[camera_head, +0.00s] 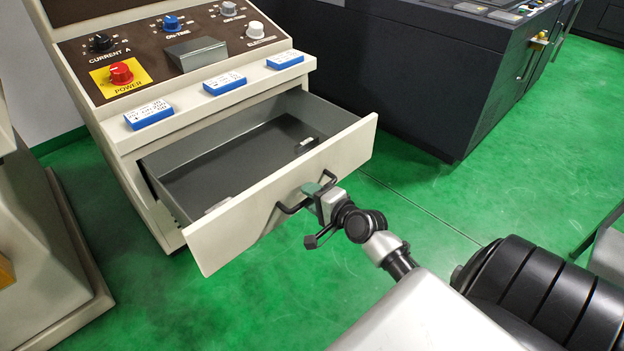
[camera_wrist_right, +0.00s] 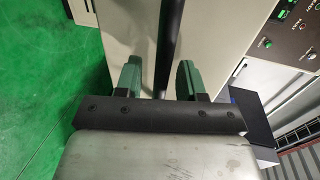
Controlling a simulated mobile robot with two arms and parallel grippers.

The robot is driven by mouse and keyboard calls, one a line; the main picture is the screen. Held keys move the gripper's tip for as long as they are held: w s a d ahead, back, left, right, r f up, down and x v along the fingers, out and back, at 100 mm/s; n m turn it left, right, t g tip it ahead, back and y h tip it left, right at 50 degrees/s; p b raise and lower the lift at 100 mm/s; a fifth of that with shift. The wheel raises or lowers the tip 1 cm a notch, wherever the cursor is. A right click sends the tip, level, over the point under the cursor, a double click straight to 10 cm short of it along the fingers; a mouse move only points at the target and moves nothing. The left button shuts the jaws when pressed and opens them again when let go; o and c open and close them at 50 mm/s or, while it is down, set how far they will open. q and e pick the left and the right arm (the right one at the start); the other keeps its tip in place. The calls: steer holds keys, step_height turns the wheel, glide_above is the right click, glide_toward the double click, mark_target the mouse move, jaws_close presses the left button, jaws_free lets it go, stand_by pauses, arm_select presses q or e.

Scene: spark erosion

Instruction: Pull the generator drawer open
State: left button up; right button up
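The generator drawer (camera_head: 290,193) is a cream-fronted drawer with a dark grey inside. It stands well out of the generator cabinet (camera_head: 160,216) in the head view. Its black bar handle (camera_head: 287,209) is on the front and also shows in the right wrist view (camera_wrist_right: 171,40). My right gripper (camera_head: 318,191) is at the handle. In the right wrist view its green fingers (camera_wrist_right: 160,82) stand apart on either side of the bar, with a visible gap beside it. My left gripper is not in view.
Small items (camera_head: 305,143) lie in the drawer. Above it are blue-and-white blocks (camera_head: 224,83) on a ledge and a control panel with knobs and a red power knob (camera_head: 121,73). A dark machine (camera_head: 430,70) stands to the right. Green floor (camera_head: 440,190) is clear between.

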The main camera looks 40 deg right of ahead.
steer(key=shift+s, duration=0.1)
steer(key=a+v, duration=0.1)
steer(key=v, duration=0.9)
steer(key=shift+s+d, duration=0.3)
steer(key=shift+d, duration=0.15)
steer(key=shift+r, duration=0.1)
steer(key=s+a+f+n+g+h+p, duration=0.1)
steer(key=s+a+f+n+g, duration=0.2)
steer(key=f, duration=0.7)
steer(key=s+f+n+g+p, duration=0.2)
steer(key=s+f+g, duration=0.15)
steer(key=f, duration=0.65)
steer(key=s+a+f+n+g+h+p, duration=0.1)
steer(key=s+a+f+n+g, duration=0.3)
steer(key=f, duration=0.6)
steer(key=s+a+f+n+g, duration=0.1)
steer(key=s+a+f+n, duration=0.1)
steer(key=s, duration=0.5)
steer(key=s+a+f+n+g+p, duration=0.1)
steer(key=s+a+f+n, duration=0.2)
steer(key=s+f+n, duration=0.2)
steer(key=s+a+f+n+g+p, duration=0.1)
steer(key=s+a+f+n+g, duration=0.1)
steer(key=s, duration=0.6)
step_height(320, 180, down, 2)
steer(key=shift+s+a+f+n+y, duration=0.2)
steer(key=shift+s+a+n+y, duration=0.15)
steer(key=shift+a+n, duration=0.3)
